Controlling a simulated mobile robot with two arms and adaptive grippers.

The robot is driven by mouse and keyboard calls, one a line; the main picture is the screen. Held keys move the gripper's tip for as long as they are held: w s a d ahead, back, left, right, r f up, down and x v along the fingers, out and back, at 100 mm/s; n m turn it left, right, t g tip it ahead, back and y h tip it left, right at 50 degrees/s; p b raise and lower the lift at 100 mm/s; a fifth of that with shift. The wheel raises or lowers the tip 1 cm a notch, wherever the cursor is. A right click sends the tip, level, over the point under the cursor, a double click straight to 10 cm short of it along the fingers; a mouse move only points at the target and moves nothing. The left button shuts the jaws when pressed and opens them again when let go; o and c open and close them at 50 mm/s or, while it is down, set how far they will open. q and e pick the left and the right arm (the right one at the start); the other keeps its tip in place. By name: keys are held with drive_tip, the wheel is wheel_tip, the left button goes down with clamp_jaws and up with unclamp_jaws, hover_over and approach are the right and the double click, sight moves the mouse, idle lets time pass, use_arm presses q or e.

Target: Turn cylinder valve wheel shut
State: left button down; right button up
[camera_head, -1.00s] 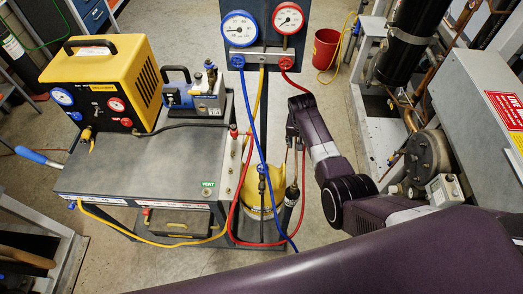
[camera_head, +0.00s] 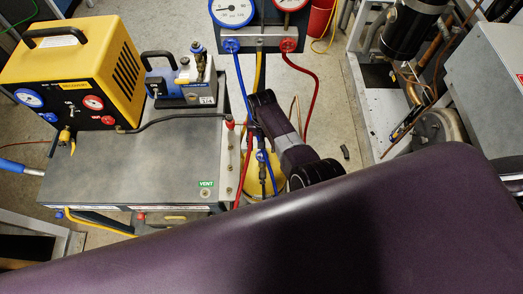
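A yellow cylinder (camera_head: 250,180) stands on the floor beside the grey cart, mostly hidden by hoses, the cart edge and my arm. A small blue round part (camera_head: 261,156) shows above it among the hoses; I cannot tell whether it is the valve wheel or a hose fitting. My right gripper (camera_head: 257,132) points down over the cylinder's top, close to the hoses. Its fingers are largely hidden by the wrist and hoses, so I cannot see whether they touch anything. My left gripper is not in view.
The grey cart (camera_head: 130,165) carries a yellow recovery machine (camera_head: 75,75) and a blue pump (camera_head: 182,80). The gauge manifold (camera_head: 262,40) stands behind, with blue, yellow and red hoses (camera_head: 305,105) hanging near my arm. Compressor rack equipment (camera_head: 435,130) fills the right. My large purple arm link covers the foreground.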

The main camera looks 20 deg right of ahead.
sight(262, 155)
wheel_tip(262, 155, down, 5)
drive_tip(key=b, duration=0.4)
drive_tip(key=shift+w+f, duration=0.15)
drive_tip(key=shift+f, duration=0.05)
wheel_tip(262, 155, down, 2)
drive_tip(key=b, duration=0.2)
drive_tip(key=shift+f+b, duration=0.15)
drive_tip(key=shift+b, duration=0.2)
drive_tip(key=shift+r+n, duration=0.25)
drive_tip(key=shift+n, duration=0.95)
drive_tip(key=shift+n+b, duration=0.3)
drive_tip(key=shift+n, duration=0.4)
drive_tip(key=shift+d+r+n+p, duration=0.1)
drive_tip(key=shift+r+n+p, duration=0.2)
drive_tip(key=shift+n, duration=0.5)
drive_tip(key=n+p, duration=0.1)
drive_tip(key=n, duration=0.1)
drive_tip(key=shift+n, duration=0.4)
drive_tip(key=n+p, duration=0.1)
drive_tip(key=n, duration=0.1)
drive_tip(key=shift+n, duration=0.3)
drive_tip(key=shift+f+n, duration=0.1)
drive_tip(key=shift+n, duration=0.8)
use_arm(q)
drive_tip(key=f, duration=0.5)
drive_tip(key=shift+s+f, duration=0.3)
use_arm(e)
drive_tip(key=shift+n, duration=0.4)
